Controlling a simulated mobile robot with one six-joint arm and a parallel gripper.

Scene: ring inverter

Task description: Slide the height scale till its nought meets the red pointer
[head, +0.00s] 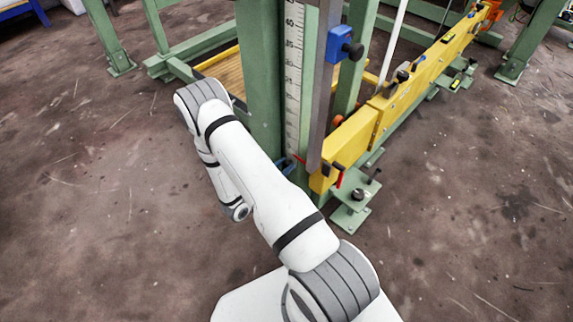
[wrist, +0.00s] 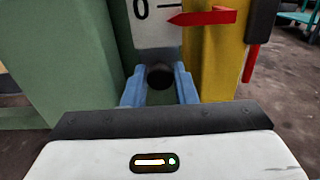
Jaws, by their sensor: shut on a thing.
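The white height scale (head: 293,85) stands upright against a green post in the head view. Its lower end (wrist: 158,35), with the nought, shows at the top of the wrist view. The red pointer (wrist: 203,17) comes in from the right, its tip over the scale's right part. The nought and its dash sit slightly higher than the tip. My gripper (wrist: 159,90) has its blue fingers shut on a dark round knob (wrist: 160,76) just below the scale. The knob's far side is hidden. In the head view my arm hides most of the gripper.
A yellow beam (head: 400,100) runs back to the right from beside the scale. A blue clamp with a black knob (head: 345,45) sits above on the grey upright. A green post (wrist: 60,60) stands close left of my fingers. Open floor (head: 80,200) lies to the left.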

